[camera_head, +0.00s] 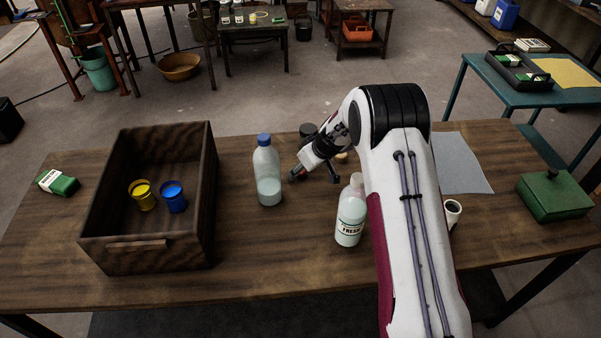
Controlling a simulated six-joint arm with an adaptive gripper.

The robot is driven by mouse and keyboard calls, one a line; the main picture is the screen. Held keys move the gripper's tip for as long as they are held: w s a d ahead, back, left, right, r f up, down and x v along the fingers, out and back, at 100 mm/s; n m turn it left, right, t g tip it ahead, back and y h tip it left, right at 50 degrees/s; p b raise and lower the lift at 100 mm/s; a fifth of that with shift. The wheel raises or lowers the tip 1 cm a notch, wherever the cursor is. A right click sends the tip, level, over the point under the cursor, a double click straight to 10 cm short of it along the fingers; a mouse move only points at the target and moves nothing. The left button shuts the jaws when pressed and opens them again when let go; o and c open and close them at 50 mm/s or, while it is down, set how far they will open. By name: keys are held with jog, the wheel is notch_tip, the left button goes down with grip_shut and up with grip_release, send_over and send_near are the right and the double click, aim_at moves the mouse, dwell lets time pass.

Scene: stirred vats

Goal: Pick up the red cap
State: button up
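A small patch of red (299,169) shows at the left tip of my gripper, above the table right of the blue-capped bottle. It is too small to tell whether it is the red cap. My gripper (315,174) is small and dark, beyond the upright white-capped bottle. Dark parts spread to its left and right. I cannot tell whether its fingers are apart or closed on something. No other red cap is clearly visible on the table. My arm hides part of the table's right half.
A clear bottle with a blue cap (267,180) and a bottle labelled FRESH (350,212) stand near my gripper. A wooden box (196,246) at left holds a yellow cup (144,196) and a blue cup (173,198). A green box (555,198) sits right. The front middle is clear.

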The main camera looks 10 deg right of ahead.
jog(key=c, duration=0.8)
jog(key=shift+r, duration=0.1)
jog(key=shift+r, duration=4.9)
